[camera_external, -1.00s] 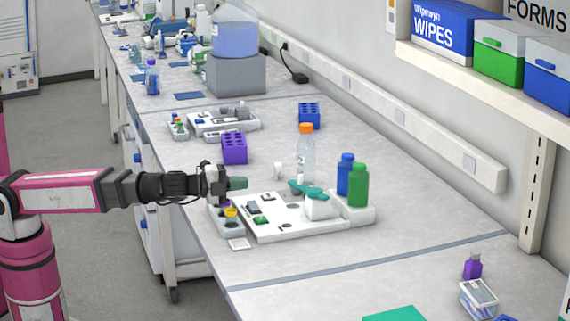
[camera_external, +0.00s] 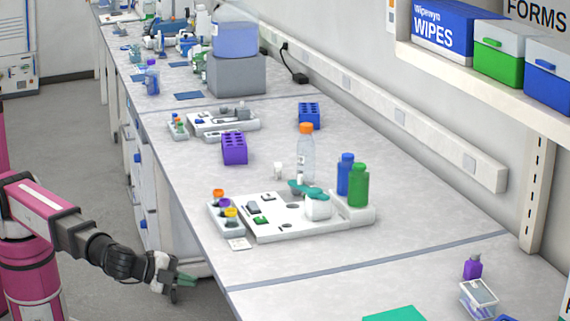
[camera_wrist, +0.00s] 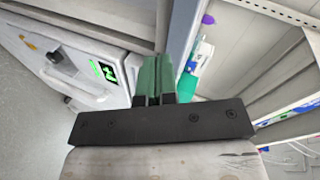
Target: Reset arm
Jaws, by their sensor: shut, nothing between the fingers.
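My gripper (camera_external: 184,281) is low in front of the bench's near left edge, off the bench and over the floor. Its green fingers are together with nothing between them. In the wrist view my gripper (camera_wrist: 155,62) shows the green fingers side by side and shut, with the bench front and a shelf tilted behind them. My pink arm reaches in from the left side of the external view and slopes downward.
The bench top (camera_external: 330,260) bears a white tray (camera_external: 275,232), a small rack with coloured caps (camera_external: 226,218), an orange-capped bottle (camera_external: 306,160), blue (camera_external: 345,178) and green bottles (camera_external: 358,190), and a purple rack (camera_external: 234,149). Open floor (camera_external: 90,190) lies left of the bench.

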